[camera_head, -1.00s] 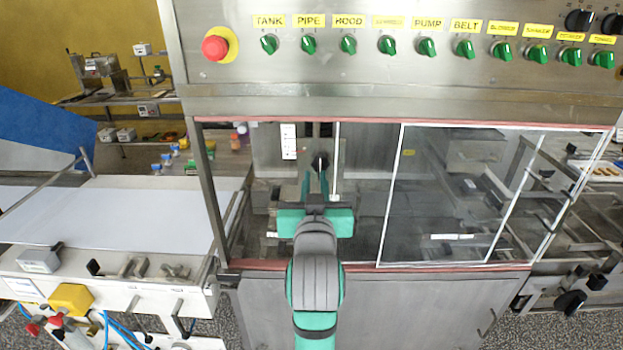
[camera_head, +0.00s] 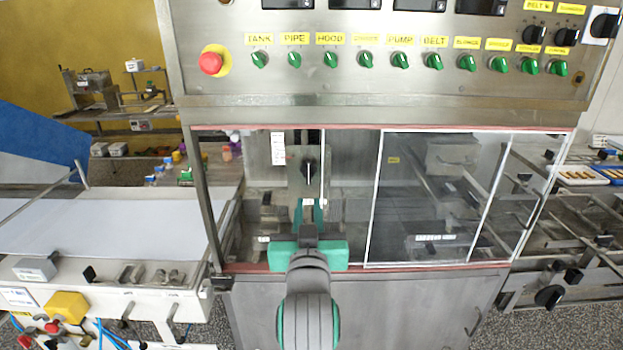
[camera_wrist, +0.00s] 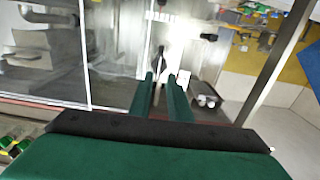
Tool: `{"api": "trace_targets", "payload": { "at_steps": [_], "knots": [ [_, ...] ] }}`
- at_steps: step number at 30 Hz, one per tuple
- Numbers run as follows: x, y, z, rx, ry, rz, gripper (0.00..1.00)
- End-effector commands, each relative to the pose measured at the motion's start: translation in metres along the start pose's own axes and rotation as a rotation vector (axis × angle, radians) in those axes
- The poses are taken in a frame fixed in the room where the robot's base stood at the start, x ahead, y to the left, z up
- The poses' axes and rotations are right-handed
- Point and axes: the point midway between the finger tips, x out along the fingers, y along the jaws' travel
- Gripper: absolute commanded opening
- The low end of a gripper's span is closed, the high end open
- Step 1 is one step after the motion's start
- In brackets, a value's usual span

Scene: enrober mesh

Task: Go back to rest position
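My gripper (camera_head: 308,216) is in front of the enrober's (camera_head: 400,112) window opening, with its green fingers pointing into the machine. In the wrist view the two fingers of my gripper (camera_wrist: 166,95) stand apart with a gap between them, and nothing is held. A dark knob or handle (camera_head: 308,170) on a metal plate inside the machine lies beyond the fingertips. The dark handle also shows in the wrist view (camera_wrist: 158,60), blurred, and I cannot tell its exact distance from the fingers.
A clear sliding door (camera_head: 430,200) covers the opening's right side. Above is a control panel with green switches (camera_head: 366,60) and a red emergency button (camera_head: 210,63). A white conveyor (camera_head: 110,225) stands on the left. Trays of bars (camera_head: 580,175) lie at far right.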

Motion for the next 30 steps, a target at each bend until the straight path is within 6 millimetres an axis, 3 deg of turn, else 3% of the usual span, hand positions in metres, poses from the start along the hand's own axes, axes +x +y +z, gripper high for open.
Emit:
{"api": "trace_targets", "payload": {
  "at_steps": [8,14,23,30],
  "knots": [
    [-0.013,0.0,0.085,0.004,-0.037,0.001,0.17],
    [-0.035,0.0,0.148,0.006,-0.059,0.003,0.17],
    [-0.087,-0.002,0.235,0.009,-0.095,0.002,0.17],
    [-0.141,-0.004,0.29,0.011,-0.121,0.002,0.17]
  ]
}}
